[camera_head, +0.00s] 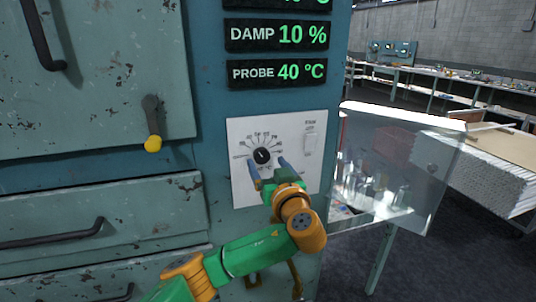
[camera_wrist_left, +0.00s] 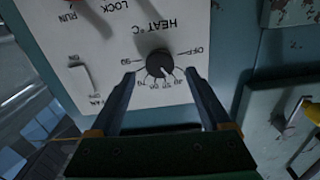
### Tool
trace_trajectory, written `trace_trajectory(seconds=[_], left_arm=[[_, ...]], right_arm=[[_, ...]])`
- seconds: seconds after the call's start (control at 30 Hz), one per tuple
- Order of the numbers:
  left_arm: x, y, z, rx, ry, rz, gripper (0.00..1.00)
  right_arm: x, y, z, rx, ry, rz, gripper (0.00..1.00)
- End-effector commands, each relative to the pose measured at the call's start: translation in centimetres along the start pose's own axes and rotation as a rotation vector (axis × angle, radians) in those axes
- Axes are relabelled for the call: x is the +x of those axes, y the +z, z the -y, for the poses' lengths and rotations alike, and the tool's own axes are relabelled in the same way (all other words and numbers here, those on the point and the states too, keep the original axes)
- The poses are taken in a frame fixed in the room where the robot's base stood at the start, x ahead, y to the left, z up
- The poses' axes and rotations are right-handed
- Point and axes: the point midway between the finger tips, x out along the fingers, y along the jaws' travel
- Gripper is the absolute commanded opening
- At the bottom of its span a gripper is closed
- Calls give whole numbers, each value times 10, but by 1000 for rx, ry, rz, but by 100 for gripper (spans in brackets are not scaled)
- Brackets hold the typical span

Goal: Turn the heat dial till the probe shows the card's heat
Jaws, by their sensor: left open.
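The heat dial (camera_head: 262,156) is a round black knob on a white control panel (camera_head: 240,194). It also shows in the left wrist view (camera_wrist_left: 159,63), upside down, under the words HEAT °C; its exact setting is too small to read surely. The probe display (camera_head: 277,73) reads 40 °C in green. My left gripper (camera_head: 267,163) is open in front of the panel, its two fingers on either side of the dial. In the left wrist view the fingertips (camera_wrist_left: 160,74) show gaps to the knob. No heat card is seen. My right gripper is out of view.
A fan switch (camera_head: 310,144) sits right of the dial. The damp display (camera_head: 277,35) reads 10 %; a display above is cut off. A yellow-knobbed lever (camera_head: 152,143) is on the left. A clear panel (camera_head: 400,165) juts out at right. Drawers (camera_head: 100,205) lie lower left.

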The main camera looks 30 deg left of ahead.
Motion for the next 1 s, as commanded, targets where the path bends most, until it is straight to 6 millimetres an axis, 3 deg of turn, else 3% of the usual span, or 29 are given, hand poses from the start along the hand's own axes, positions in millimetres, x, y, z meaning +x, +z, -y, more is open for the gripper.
trace_trajectory(seconds=[0.03,0.2,0.47,0.7,0.77,1.0], left_arm=[[10,-6,2,4,-5,1,82],[31,-2,0,2,-1,2,82],[33,1,0,1,3,3,79],[33,1,0,2,3,4,14],[33,1,0,2,3,4,0],[33,4,-1,24,3,5,0]], right_arm=[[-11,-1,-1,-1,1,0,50],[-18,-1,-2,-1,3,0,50],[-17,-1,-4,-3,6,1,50],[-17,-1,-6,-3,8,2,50],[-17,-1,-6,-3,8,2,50],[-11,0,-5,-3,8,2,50]])
